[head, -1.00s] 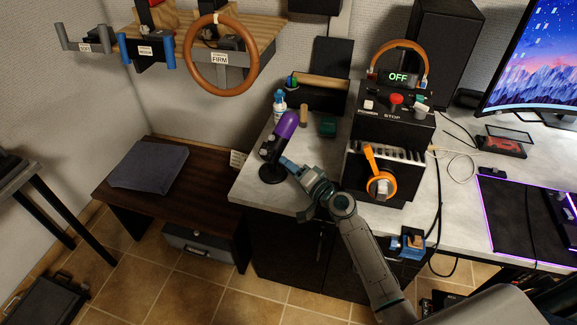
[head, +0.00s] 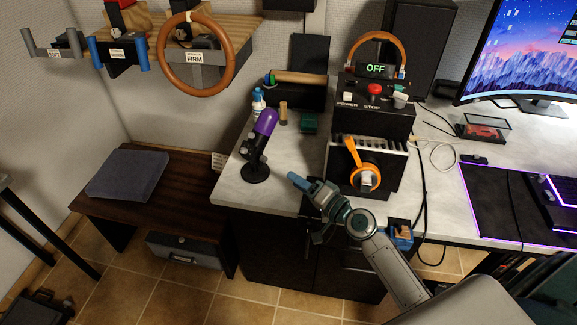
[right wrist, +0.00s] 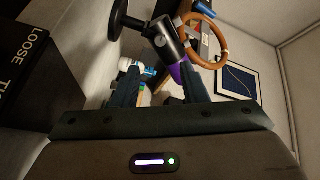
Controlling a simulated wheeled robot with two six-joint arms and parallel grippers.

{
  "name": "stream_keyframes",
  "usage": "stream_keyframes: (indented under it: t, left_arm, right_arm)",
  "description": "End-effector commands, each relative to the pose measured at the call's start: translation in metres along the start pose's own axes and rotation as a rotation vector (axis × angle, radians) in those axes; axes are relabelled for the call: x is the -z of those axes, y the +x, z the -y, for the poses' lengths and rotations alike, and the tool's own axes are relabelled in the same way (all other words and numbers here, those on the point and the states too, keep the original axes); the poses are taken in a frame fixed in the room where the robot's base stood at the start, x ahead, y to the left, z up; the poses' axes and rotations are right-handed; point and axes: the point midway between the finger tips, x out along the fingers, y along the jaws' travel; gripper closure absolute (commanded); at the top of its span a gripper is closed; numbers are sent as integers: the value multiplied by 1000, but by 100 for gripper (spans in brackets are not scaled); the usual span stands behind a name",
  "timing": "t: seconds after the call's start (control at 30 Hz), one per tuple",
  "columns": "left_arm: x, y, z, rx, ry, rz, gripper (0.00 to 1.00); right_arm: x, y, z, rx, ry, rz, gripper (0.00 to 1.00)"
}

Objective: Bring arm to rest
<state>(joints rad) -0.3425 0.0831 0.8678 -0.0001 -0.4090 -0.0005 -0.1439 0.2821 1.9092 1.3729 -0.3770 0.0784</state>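My right gripper (head: 296,180) is over the front edge of the grey desk, its blue fingers pointing up and left. In the right wrist view its two fingers (right wrist: 157,84) stand apart with nothing held between them. A purple and black microphone (head: 260,137) stands upright on its round base to the left of the fingertips, clear of them. It also shows beyond the fingers in the right wrist view (right wrist: 164,40). My left gripper is not in view.
A black control box (head: 372,118) with an orange lever (head: 355,152) and an OFF display stands right of my gripper. A bottle (head: 257,103) and green block (head: 310,122) sit behind. A dark bench (head: 190,205) is at the left, below the wall-mounted steering wheel (head: 231,62).

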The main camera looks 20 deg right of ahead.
Motion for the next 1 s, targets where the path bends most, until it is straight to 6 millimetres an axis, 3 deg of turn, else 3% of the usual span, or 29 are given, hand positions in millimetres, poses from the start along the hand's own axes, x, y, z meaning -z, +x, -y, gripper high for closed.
stream_keyframes:
  t: [0.23,0.37,0.5,0.6,0.73,1.0]
  left_arm:
    - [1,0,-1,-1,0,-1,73]
    - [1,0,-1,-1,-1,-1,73]
    - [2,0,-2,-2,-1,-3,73]
    - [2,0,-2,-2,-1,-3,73]
    - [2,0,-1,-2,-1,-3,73]
    - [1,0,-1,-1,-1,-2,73]
  right_arm:
    - [-9,-3,1,-9,-28,27,60]
    - [-47,-21,2,-61,-155,155,60]
    - [-103,-63,-7,-199,-383,376,60]
    - [-129,-102,-20,-340,-533,524,60]
    - [-142,-148,-32,-516,-662,659,60]
    - [-140,-218,-42,-792,-781,804,60]
